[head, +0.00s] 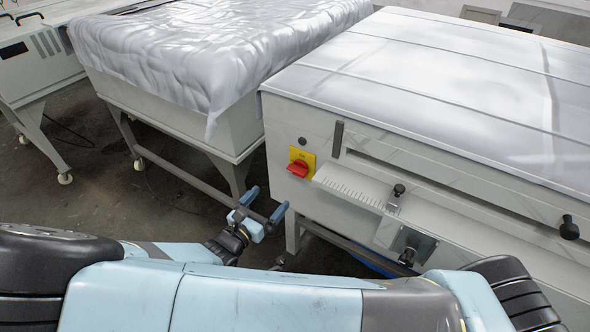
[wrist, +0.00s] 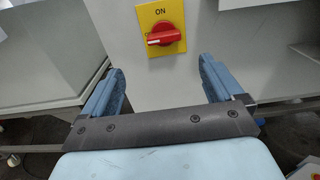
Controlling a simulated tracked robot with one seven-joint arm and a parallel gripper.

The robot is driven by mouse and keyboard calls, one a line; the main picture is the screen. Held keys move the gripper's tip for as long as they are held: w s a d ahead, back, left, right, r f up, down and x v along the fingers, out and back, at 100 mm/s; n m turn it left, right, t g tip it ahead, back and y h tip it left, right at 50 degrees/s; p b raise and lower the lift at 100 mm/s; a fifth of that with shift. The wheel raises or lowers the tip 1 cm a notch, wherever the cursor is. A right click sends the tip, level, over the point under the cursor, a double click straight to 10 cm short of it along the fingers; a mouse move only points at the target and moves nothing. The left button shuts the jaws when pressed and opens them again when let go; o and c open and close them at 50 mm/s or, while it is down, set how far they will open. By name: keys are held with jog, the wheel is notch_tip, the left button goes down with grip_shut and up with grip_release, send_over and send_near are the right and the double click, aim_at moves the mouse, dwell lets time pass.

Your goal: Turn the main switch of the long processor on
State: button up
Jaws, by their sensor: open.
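The main switch is a red rotary knob (head: 298,168) on a yellow plate (head: 308,157), at the upper left of the long processor's front panel (head: 296,205). In the wrist view the red knob (wrist: 164,36) lies roughly level, with its white mark toward the left. The word ON stands above it on the yellow plate (wrist: 145,15). My gripper (head: 267,202) is open and empty, below and left of the switch in the head view. In the wrist view its two blue fingers (wrist: 160,88) are spread wide, apart from the knob, which shows beyond and between them.
A ruled ledge (head: 350,185) juts out just right of the switch, with a black knob (head: 398,190) on it. A sheet-covered machine (head: 165,125) stands to the left, with a narrow gap between. Open floor (head: 90,190) lies at the left.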

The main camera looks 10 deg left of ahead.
aim_at(294, 172)
jog(key=x, duration=1.3)
jog(key=shift+d, duration=0.35)
jog(key=shift+s, duration=0.1)
jog(key=shift+a, duration=0.1)
jog(key=c, duration=1)
